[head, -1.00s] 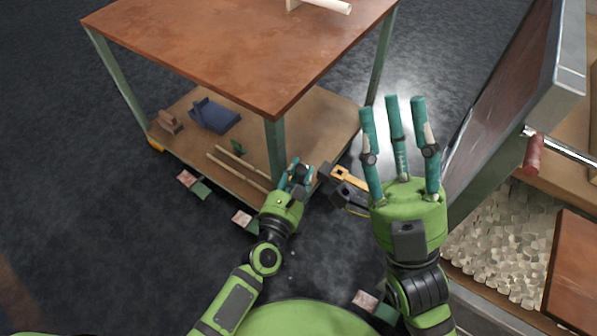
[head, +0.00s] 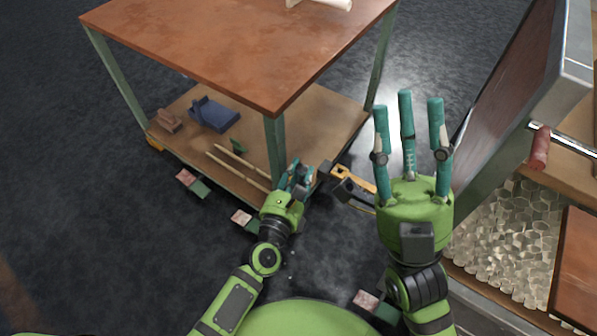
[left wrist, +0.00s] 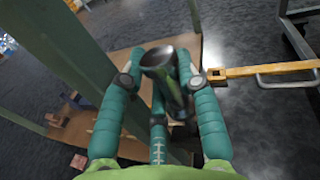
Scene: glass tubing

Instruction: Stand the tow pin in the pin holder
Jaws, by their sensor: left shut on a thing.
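A dark metallic cylinder, which I take for the tow pin (left wrist: 160,60), stands between the teal fingers of my left gripper in the left wrist view. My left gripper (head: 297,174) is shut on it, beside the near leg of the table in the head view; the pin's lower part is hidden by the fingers. My right gripper (head: 408,108) is open and empty, with its fingers spread and pointing away from me. I cannot tell for sure which thing is the pin holder.
A table (head: 240,50) with a brown top has a lower shelf (head: 320,130) bearing a blue block (head: 214,114) and wooden rods (head: 238,166). A yellow bar with a hole (head: 350,180) lies right of my left gripper. A cart with glass tubing (head: 510,240) stands at right.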

